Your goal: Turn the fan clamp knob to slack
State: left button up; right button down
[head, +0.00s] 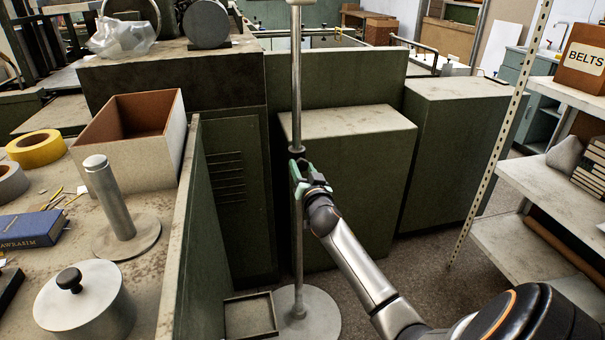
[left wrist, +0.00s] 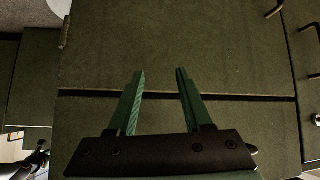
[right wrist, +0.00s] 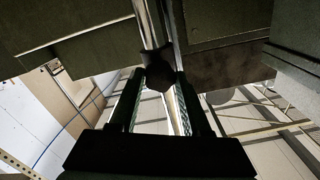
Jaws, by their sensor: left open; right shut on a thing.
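The fan stand's metal pole (head: 296,95) rises upright from a round grey base (head: 312,318) in the middle of the head view. A dark collar (head: 296,155) sits on the pole just above my right gripper (head: 299,172). In the right wrist view the dark clamp knob (right wrist: 158,76) is between the fingers of my right gripper (right wrist: 156,85), which is shut on it. In the head view my gripper hides the knob. The fan head is out of view. My left gripper (left wrist: 160,76) is open and empty, in front of dark green panels; it is outside the head view.
A bench on the left holds a box (head: 130,150), a metal post (head: 110,200), a lidded canister (head: 84,300) and yellow tape (head: 36,148). Green cabinets (head: 345,180) stand behind the pole. A shelf unit (head: 545,190) is at right. A shallow tray (head: 250,316) lies beside the base.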

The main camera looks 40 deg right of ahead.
jog(key=m, duration=0.3)
jog(key=m+p, duration=0.2)
jog(key=m, duration=0.2)
jog(key=shift+r+p, duration=0.1)
jog(key=shift+p, duration=0.2)
jog(key=m+p, duration=0.2)
jog(key=m, duration=0.4)
jog(key=shift+m+p, duration=0.4)
jog(key=m, duration=0.2)
jog(key=shift+m, duration=0.4)
jog(key=m, duration=0.2)
jog(key=shift+m+p, duration=0.3)
jog(key=shift+p, duration=0.05)
pick_arm(q)
jog(key=shift+s+a+r, duration=0.15)
jog(key=shift+r, duration=2)
pick_arm(e)
jog(key=shift+m, duration=1.9)
